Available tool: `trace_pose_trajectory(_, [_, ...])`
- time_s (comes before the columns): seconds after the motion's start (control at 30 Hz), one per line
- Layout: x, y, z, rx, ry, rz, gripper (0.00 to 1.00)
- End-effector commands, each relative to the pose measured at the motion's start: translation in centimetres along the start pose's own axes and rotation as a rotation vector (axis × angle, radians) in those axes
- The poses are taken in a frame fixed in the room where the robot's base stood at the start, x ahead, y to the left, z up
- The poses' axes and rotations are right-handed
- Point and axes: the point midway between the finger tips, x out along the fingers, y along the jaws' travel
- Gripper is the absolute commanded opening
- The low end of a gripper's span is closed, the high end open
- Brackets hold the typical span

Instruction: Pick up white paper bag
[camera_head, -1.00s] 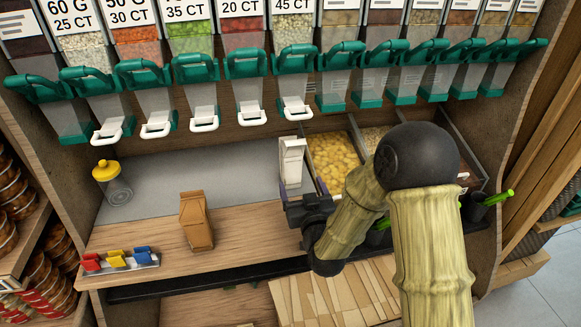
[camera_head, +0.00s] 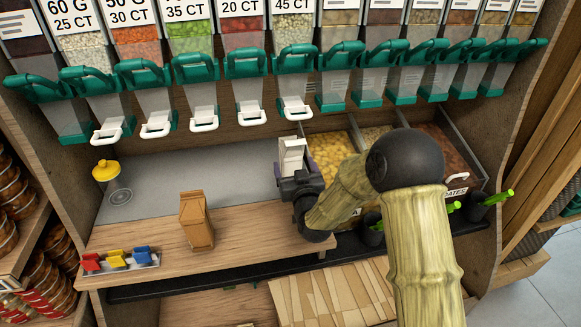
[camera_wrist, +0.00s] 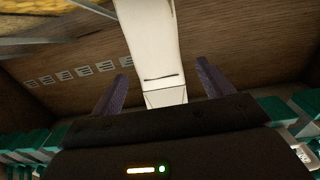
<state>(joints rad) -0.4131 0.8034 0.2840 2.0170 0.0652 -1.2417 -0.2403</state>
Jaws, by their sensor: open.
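The white paper bag (camera_head: 291,153) stands upright on the grey back surface of the counter, just left of the bin of yellow pieces. My gripper (camera_head: 285,170) is at the bag's front, and its wrist hides the bag's lower part in the head view. In the wrist view the bag (camera_wrist: 152,45) rises between the two purple fingers of my gripper (camera_wrist: 165,88). The fingers are open, with a gap visible on both sides of the bag. I cannot tell whether either finger touches it.
A brown paper bag (camera_head: 196,220) stands on the wooden ledge to the left. A yellow-lidded jar (camera_head: 110,182) and a tray of coloured clips (camera_head: 119,262) are farther left. Green-handled dispensers (camera_head: 246,80) hang above. Open food bins (camera_head: 333,158) lie to the right.

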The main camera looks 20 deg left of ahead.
Motion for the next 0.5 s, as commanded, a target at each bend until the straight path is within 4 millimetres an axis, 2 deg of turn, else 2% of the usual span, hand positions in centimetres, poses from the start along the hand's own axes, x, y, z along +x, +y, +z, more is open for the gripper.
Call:
trace_pose_trajectory(0.3, [4.3, 0.0, 0.0, 0.000, 0.002, 0.000, 0.80])
trace_pose_trajectory(0.5, [5.0, 0.0, 0.0, -0.001, 0.001, 0.000, 0.80])
